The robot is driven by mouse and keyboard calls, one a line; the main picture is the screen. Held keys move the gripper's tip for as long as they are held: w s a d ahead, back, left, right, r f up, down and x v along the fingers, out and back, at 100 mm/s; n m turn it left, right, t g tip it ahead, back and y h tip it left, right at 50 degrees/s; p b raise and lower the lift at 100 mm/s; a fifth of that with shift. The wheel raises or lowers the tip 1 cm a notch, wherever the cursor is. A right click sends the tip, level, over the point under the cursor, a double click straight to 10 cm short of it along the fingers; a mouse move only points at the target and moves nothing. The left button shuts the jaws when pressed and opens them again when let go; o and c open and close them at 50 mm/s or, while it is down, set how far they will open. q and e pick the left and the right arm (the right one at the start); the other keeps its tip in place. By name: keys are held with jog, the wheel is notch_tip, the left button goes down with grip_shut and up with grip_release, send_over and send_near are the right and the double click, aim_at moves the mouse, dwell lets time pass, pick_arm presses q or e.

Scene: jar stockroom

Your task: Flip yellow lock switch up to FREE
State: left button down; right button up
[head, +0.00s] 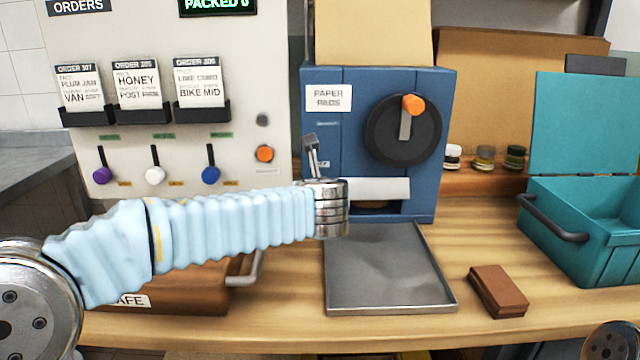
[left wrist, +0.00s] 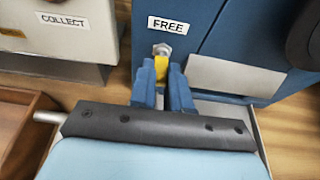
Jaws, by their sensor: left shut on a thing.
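The yellow lock switch (left wrist: 161,66) shows in the left wrist view on the front of the blue paper pads machine (left wrist: 205,40). Its metal part (left wrist: 162,49) is just below the FREE label (left wrist: 172,25), with the yellow part below that. My left gripper (left wrist: 162,78) is shut on the yellow part, one blue finger on each side. Which way the lever points is hard to tell. In the head view my left gripper (head: 311,150) reaches up at the lower left of the machine (head: 340,140), and the switch is hidden. My right gripper is out of view.
A dial with an orange knob (head: 413,104) is on the machine, above a white paper strip (head: 365,189). A grey tray (head: 390,302) lies in front. A brown block (head: 498,291) and an open teal box (head: 572,236) are to the right. An order panel (head: 270,60) stands left.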

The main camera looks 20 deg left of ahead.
pick_arm(q)
jog(key=g, duration=0.1)
jog(key=r+g+h, duration=0.1)
jog(key=g, duration=0.1)
jog(key=r+g, duration=0.1)
jog(key=g, duration=0.1)
jog(key=shift+w+a+r, duration=0.1)
jog(key=shift+w+r, duration=0.05)
jog(key=shift+w, duration=0.25)
jog(key=shift+g+h, duration=0.3)
jog(key=c, duration=1.1)
grip_release()
jog(key=v, duration=1.3)
jog(key=shift+s+r, duration=0.25)
jog(key=shift+s, duration=0.05)
